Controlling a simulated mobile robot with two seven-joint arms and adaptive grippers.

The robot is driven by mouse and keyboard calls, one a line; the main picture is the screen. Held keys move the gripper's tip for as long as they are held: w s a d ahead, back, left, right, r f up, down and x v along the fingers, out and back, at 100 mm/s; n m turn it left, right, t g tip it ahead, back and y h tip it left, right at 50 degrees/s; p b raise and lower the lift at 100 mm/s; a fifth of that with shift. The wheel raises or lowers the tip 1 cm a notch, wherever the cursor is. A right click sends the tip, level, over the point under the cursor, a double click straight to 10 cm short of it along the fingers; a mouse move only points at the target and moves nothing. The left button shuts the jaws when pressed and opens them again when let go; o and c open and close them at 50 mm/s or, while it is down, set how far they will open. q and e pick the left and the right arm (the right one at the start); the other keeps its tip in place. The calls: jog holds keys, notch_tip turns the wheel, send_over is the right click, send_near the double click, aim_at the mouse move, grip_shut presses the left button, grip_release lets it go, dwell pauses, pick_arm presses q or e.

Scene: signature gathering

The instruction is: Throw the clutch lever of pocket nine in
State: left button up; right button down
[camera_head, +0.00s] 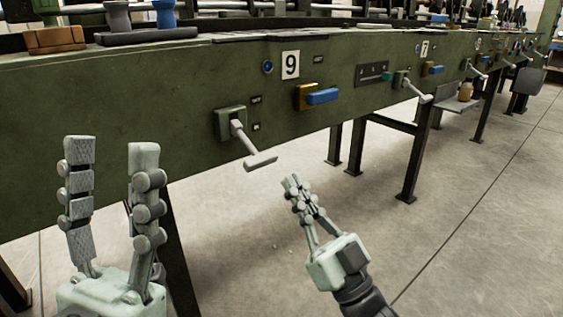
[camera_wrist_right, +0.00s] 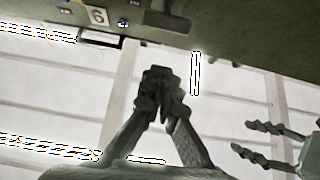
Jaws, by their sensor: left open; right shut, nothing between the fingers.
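The number 9 plate (camera_head: 290,65) is on the green machine front. Below and left of it is pocket nine's clutch lever (camera_head: 261,160), a pale bar with a T-shaped grip on a green mount (camera_head: 230,123); it slopes down to the right, out from the panel. My right gripper (camera_head: 291,181) is shut and empty, just below and right of the lever's grip, apart from it in the picture. It also shows shut in the right wrist view (camera_wrist_right: 158,78). My left gripper (camera_head: 112,145) is open and empty at lower left. The lever is hard to make out in the right wrist view.
A blue handle on an orange block (camera_head: 322,96) and a blue button (camera_head: 267,67) are close to the lever. Pocket seven's similar lever (camera_head: 418,92) stands farther right. Dark table legs (camera_head: 347,146) stand under the machine. The floor (camera_head: 480,190) at right is clear.

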jog(key=shift+v, duration=1.45)
jog(key=shift+f, duration=0.1)
